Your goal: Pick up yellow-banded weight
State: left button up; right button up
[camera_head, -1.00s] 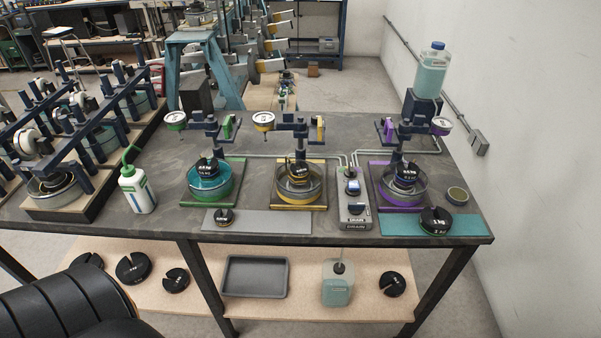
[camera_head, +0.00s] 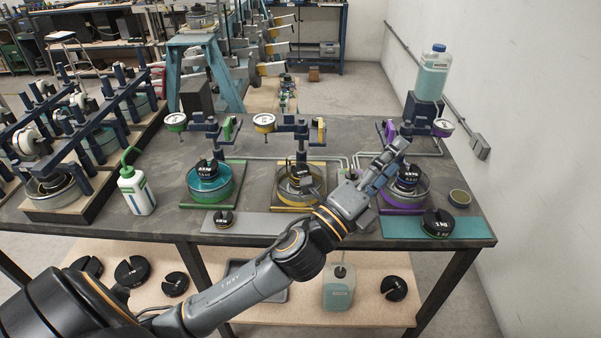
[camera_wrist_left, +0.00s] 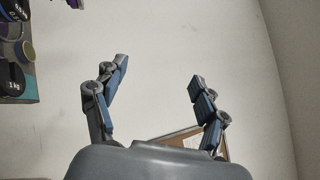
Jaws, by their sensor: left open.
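The black weight stack (camera_head: 299,173) stands in the round pan of the yellow-framed station (camera_head: 287,203) at the middle of the bench; a yellow band seems to show on it, but it is small and partly hidden by my arm. My left gripper (camera_head: 392,160) is above the bench near the purple station, to the right of the yellow station, apart from that stack. In the left wrist view its two fingers (camera_wrist_left: 158,78) are spread wide with nothing between them. My right gripper is out of view.
A green station (camera_head: 212,205) stands left and a purple one (camera_head: 405,210) right, each with black weights. A black weight (camera_head: 437,223) sits on the teal mat (camera_head: 390,228). A green-topped bottle (camera_head: 136,190) is at the left. A grey mat (camera_head: 257,224) lies in front.

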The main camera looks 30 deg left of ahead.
pick_arm(q)
jog(key=s+d+r+m+g+h, duration=0.1)
jog(key=d+r+m+g+h, duration=0.15)
jog(key=d+m+h, duration=0.4)
jog(key=s+d+r+m+g+h, duration=0.1)
jog(key=r+m+g+h, duration=0.2)
jog(key=m, duration=0.6)
jog(key=m+g+y, duration=1.2)
jog(key=m+y, duration=0.6)
jog(key=m, duration=0.8)
send_near(300, 172)
jog(key=p+x, duration=0.1)
jog(key=x, duration=0.1)
jog(key=p+x, duration=0.1)
jog(key=x, duration=0.2)
jog(key=p+x, duration=0.2)
jog(key=x, duration=0.1)
jog(key=shift+w+a, duration=0.25)
jog(key=shift+w, duration=0.1)
jog(key=shift+f, duration=0.35)
jog(key=c, duration=1.2)
